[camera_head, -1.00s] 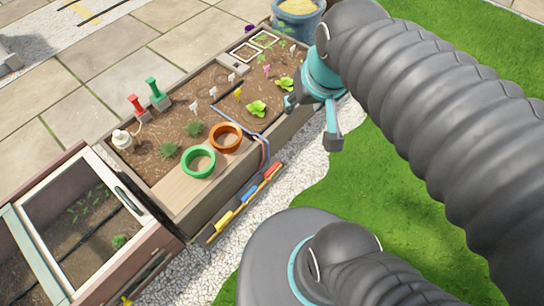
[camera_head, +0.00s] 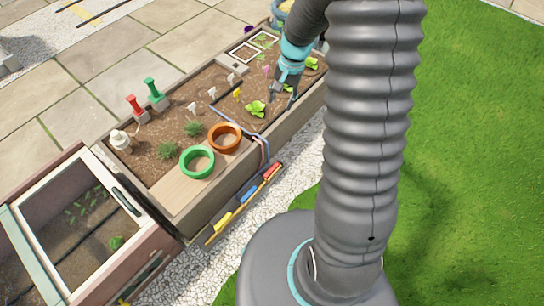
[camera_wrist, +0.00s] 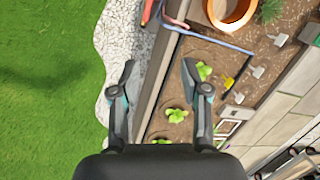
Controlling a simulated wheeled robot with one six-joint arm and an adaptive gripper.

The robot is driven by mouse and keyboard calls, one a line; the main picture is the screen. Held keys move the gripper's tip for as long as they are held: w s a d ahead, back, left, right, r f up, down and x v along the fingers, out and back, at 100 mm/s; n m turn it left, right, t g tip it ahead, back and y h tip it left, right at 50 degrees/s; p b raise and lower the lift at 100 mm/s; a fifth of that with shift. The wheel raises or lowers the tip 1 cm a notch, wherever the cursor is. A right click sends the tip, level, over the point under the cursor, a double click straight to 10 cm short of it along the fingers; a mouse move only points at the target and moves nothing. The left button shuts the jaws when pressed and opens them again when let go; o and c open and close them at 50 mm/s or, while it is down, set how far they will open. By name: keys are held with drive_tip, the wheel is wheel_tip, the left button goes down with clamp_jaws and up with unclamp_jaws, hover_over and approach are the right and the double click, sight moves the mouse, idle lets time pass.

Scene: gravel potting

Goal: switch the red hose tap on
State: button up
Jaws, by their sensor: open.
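The red hose tap (camera_head: 135,106) stands at the far left side of the planter bed, beside a green tap (camera_head: 154,91). A white fitting (camera_head: 122,141) sits just in front of the red tap. My gripper (camera_head: 281,98) is over the right part of the bed, near the leafy seedlings, well to the right of the taps. In the wrist view my gripper (camera_wrist: 158,80) is open and empty, its fingers spread above the bed's wooden edge. The red tap cannot be made out in the wrist view.
A cold frame (camera_head: 60,225) stands left. Lawn (camera_head: 470,150) lies right.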

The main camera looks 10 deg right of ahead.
wheel_tip(320, 180, down, 12)
drive_tip(key=w+d+r+m+g, duration=0.1)
drive_tip(key=w+m, duration=0.1)
drive_tip(key=m+g+y, duration=0.2)
approach(273, 168)
drive_tip(key=shift+t+h, duration=0.3)
drive_tip(key=x, duration=0.4)
drive_tip(key=b+x, duration=0.1)
drive_tip(key=x, duration=0.3)
drive_tip(key=shift+s+a+f+b, duration=0.15)
drive_tip(key=shift+s+a+b, duration=0.05)
drive_tip(key=shift+a+b, duration=0.1)
clamp_jaws()
